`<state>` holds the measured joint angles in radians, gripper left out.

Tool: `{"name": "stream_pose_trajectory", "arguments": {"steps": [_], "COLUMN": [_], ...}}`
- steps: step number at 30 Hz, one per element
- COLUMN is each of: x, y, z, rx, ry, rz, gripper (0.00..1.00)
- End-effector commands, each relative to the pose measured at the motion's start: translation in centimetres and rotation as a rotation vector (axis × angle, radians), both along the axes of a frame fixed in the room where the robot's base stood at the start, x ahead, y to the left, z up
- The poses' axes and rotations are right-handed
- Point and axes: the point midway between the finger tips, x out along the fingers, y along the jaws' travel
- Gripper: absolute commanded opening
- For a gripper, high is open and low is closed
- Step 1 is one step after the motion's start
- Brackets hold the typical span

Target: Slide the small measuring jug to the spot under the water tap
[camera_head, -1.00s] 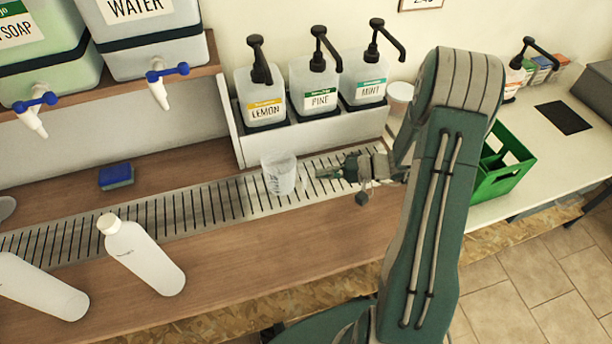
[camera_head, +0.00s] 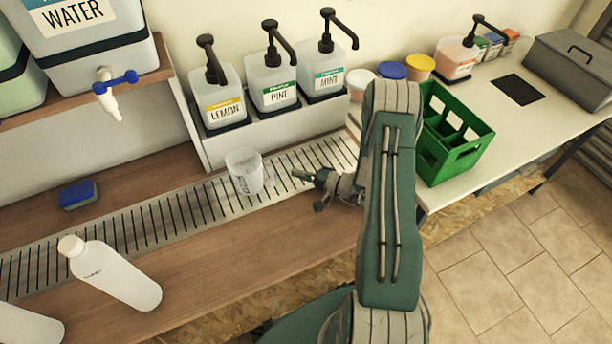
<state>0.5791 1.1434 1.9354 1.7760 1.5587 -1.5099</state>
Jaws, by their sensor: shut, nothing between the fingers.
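The small clear measuring jug (camera_head: 245,173) stands upright on the slotted drip grate, in front of the lemon and pine pump bottles. The water tap (camera_head: 113,92) has a blue handle and a white spout; it hangs from the WATER drum (camera_head: 85,30) at upper left, well left of the jug. The spot under the tap is bare grate and wood. My gripper (camera_head: 298,175) is just right of the jug, pointing left at it. It is shut and empty, with a small gap to the jug.
A blue sponge (camera_head: 78,194) lies behind the grate (camera_head: 150,226) at left. Pump bottles (camera_head: 272,82) stand in a white rack behind the jug. A green crate (camera_head: 452,135) stands at right.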

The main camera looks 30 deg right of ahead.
Motion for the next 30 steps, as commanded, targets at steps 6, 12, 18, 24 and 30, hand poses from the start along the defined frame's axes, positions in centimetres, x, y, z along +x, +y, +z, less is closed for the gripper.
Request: {"name": "stream_pose_trajectory", "arguments": {"steps": [6, 12, 18, 24, 30], "x": [3.0, 3.2, 3.2, 3.2, 3.2], "y": [3.1, 6.0, 7.2, 7.2, 7.2], "z": [0.0, 0.0, 0.0, 0.0, 0.0], "rx": [-0.001, 0.001, 0.000, 0.000, 0.000], "ry": [-0.001, 0.001, 0.000, 0.000, 0.000], "rz": [0.005, 0.003, 0.000, 0.000, 0.000], "gripper": [0.00, 0.00, 0.00, 0.00, 0.00]}}
